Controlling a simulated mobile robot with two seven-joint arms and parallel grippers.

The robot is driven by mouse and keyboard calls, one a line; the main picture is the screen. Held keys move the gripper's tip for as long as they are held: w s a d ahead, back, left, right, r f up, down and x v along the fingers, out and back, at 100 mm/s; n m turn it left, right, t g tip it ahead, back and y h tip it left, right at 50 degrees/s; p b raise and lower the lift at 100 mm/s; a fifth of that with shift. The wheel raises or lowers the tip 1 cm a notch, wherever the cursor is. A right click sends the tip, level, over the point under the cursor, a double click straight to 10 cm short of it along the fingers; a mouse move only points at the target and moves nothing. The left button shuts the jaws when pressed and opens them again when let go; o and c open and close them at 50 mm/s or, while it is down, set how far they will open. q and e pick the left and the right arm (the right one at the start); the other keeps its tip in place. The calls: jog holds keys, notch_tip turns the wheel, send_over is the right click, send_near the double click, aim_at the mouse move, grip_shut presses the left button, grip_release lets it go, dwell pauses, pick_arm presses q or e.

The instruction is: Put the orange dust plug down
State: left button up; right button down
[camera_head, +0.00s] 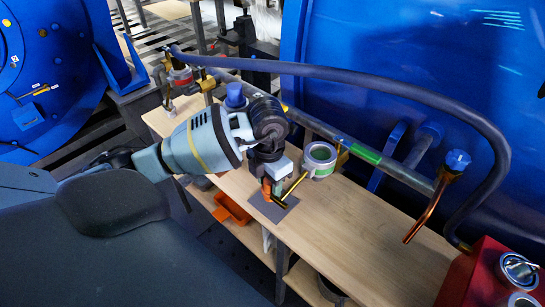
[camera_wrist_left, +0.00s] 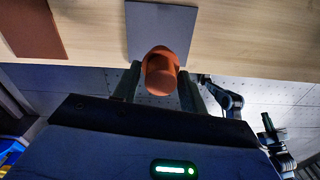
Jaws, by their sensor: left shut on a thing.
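The orange dust plug (camera_wrist_left: 162,74) is between the fingers of my left gripper (camera_wrist_left: 158,88) in the left wrist view, and the fingers are shut on it. In the head view the plug shows as a small orange piece (camera_head: 267,187) below my left gripper (camera_head: 274,184), over or at the grey mat (camera_head: 268,209) on the wooden bench. I cannot tell whether the plug touches the mat. The mat also shows in the left wrist view (camera_wrist_left: 145,22), just beyond the plug.
A yellow-and-black tool (camera_head: 292,188) is close beside my left gripper. A copper pipe with a blue cap (camera_head: 457,161) and a red box (camera_head: 478,275) are to the right. An orange bin (camera_head: 231,211) is below.

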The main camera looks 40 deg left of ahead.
pick_arm(q)
jog(key=shift+w, duration=0.4)
jog(key=shift+w, duration=0.1)
jog(key=shift+w+a, duration=0.1)
jog(key=shift+w, duration=0.15)
jog(key=shift+w+f, duration=0.1)
jog(key=shift+f, duration=1.7)
jog(key=shift+f, duration=0.2)
jog(key=o, duration=1)
jog(key=shift+c, duration=0.2)
jog(key=shift+r, duration=0.15)
notch_tip(320, 180, up, 12)
jog(key=shift+r+p, duration=0.1)
jog(key=shift+p, duration=0.3)
